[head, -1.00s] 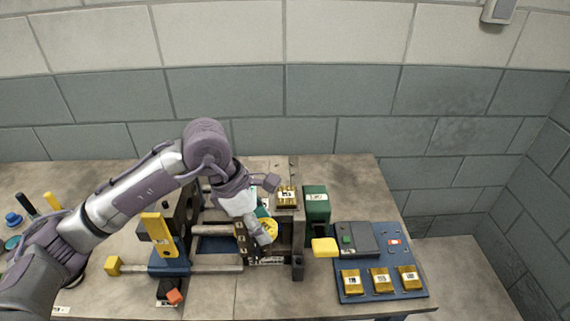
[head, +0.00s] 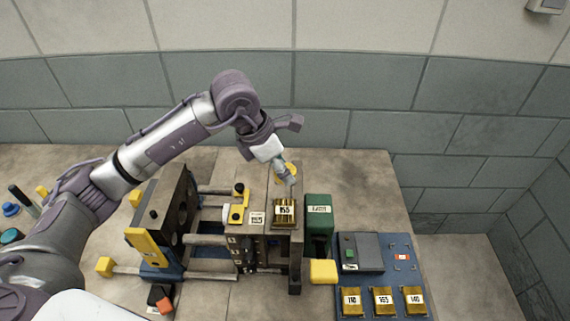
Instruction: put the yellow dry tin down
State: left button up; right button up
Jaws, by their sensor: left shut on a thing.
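The yellow dry tin (head: 280,168) shows as a small round yellow shape at my left gripper (head: 288,175). The gripper is shut on it, and its fingers partly hide the tin. Gripper and tin are over the back of the bench, behind the brass block (head: 285,211) labelled 155. I cannot tell whether the tin touches the bench top. My right gripper is not in view.
A machine with rods and dark plates (head: 177,207) fills the middle bench. A green box (head: 318,222) stands right of the brass block. A blue board (head: 412,279) carries a grey box (head: 361,251) and labelled brass blocks. Bare bench (head: 355,185) lies at the back right.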

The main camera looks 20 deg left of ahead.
pick_arm(q)
jog(key=w+f, duration=0.1)
jog(key=w, duration=0.1)
jog(key=w+a+f+p, duration=0.1)
jog(key=w+f, duration=0.1)
jog(key=w, duration=0.1)
jog(key=shift+w+a+f+p, duration=0.1)
jog(key=shift+w+a+p, duration=0.2)
jog(key=shift+a+p, duration=0.05)
jog(key=shift+w+a+f+p, duration=0.2)
jog(key=shift+w+f+p, duration=0.1)
jog(key=shift+w+f, duration=0.6)
notch_tip(320, 180, down, 3)
jog(key=shift+s+p, duration=0.1)
jog(key=shift+p, duration=0.7)
jog(key=shift+f, duration=0.25)
jog(key=shift+s+f+b, duration=0.25)
jog(key=shift+f+b, duration=0.45)
jog(key=shift+b, duration=0.1)
jog(key=o, duration=0.8)
jog(key=shift+s, duration=0.1)
jog(key=shift+o, duration=1.3)
jog(key=shift+f, duration=0.15)
jog(key=shift+w+f, duration=0.1)
jog(key=shift+w, duration=0.15)
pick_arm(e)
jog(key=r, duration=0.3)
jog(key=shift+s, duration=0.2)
pick_arm(q)
jog(key=shift+a, duration=0.1)
